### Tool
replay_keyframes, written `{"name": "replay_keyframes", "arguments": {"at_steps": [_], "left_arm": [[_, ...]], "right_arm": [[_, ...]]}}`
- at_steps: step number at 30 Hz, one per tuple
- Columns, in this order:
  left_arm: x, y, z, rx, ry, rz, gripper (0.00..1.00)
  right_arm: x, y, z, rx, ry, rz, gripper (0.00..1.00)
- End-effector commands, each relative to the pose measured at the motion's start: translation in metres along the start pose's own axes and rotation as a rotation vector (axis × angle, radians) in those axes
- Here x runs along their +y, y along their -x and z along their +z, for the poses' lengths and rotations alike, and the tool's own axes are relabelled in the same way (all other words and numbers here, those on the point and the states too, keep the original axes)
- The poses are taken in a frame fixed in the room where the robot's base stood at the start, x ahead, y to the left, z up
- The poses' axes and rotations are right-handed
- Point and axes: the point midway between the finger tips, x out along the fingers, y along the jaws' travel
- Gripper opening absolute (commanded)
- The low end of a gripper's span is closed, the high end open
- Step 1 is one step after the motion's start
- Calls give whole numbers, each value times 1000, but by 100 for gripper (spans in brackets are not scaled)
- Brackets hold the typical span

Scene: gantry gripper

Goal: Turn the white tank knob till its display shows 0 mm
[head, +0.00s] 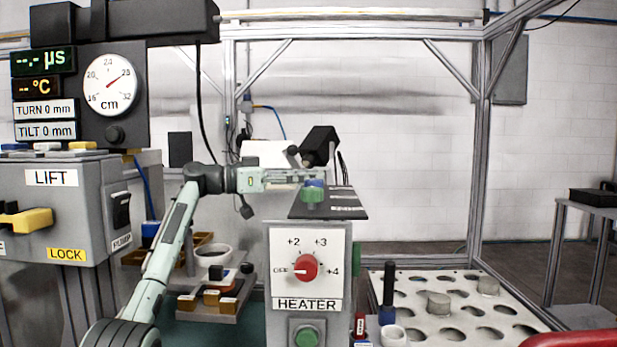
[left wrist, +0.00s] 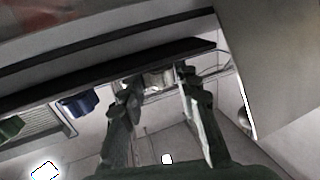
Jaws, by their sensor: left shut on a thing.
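My left gripper (head: 316,175) reaches in from the left, above the far end of the dark sloped panel (head: 328,207) on top of the heater unit. In the left wrist view its fingers (left wrist: 155,82) are shut around a pale knob, the white tank knob (left wrist: 158,77), partly hidden between them. In that view a blue knob (left wrist: 78,104) and a green knob (left wrist: 12,127) stand in line to its left. In the head view the green knob (head: 312,195) and blue knob (head: 314,183) stand just before the gripper. The small markings on the panel are too small to read. My right gripper is out of view.
A black camera-like box (head: 320,143) stands just behind the gripper. The heater panel (head: 309,262) has a red dial (head: 305,268) set near OFF. The left readouts (head: 45,120) show TURN 0 mm and TILT 0 mm. A perforated white tray (head: 455,312) lies at lower right.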

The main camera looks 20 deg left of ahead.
Motion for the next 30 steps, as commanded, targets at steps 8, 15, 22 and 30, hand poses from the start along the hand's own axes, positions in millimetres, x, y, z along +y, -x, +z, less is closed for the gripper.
{"name": "replay_keyframes", "arguments": {"at_steps": [8, 15, 22, 30], "left_arm": [[0, 0, 0, 2, -1, 8, 3], [0, 0, 0, 1, -1, 7, 41], [0, 0, -3, 2, -2, 7, 41], [0, 0, -46, 4, -4, 8, 41]], "right_arm": [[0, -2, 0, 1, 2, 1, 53], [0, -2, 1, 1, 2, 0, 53], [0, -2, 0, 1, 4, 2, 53], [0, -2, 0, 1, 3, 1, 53]]}}
